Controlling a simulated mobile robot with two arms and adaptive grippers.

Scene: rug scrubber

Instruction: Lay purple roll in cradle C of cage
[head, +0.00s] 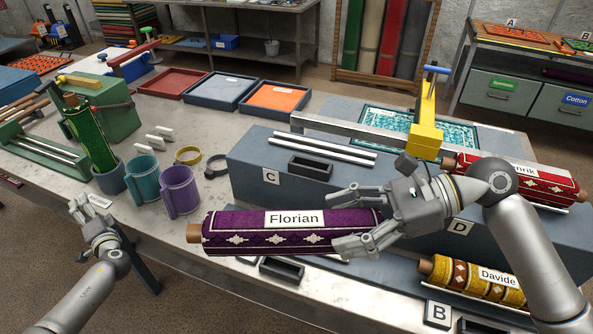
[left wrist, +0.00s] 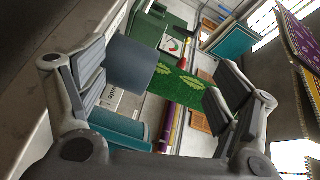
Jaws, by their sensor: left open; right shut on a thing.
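The purple roll (head: 285,231), labelled Florian, is held level in the air in front of the grey stepped cage (head: 262,155). My right gripper (head: 342,222) is shut on its right part. Cradle C (head: 320,146), marked by a C plate (head: 271,177), shows two bare rails on the upper step, behind the roll. The roll hides part of the lower step. My left gripper (head: 88,206) is open and empty at the table's left edge, near the cups. In the left wrist view its open fingers (left wrist: 160,90) frame a grey cup and green roll beyond them.
A red roll (head: 480,170) lies on the right near plate D, and a yellow roll (head: 475,280) lies near plate B. A green roll (head: 92,140) leans in the grey cup (head: 110,177), beside teal (head: 143,180) and purple mugs (head: 180,190). A yellow clamp (head: 427,130) stands behind the cage.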

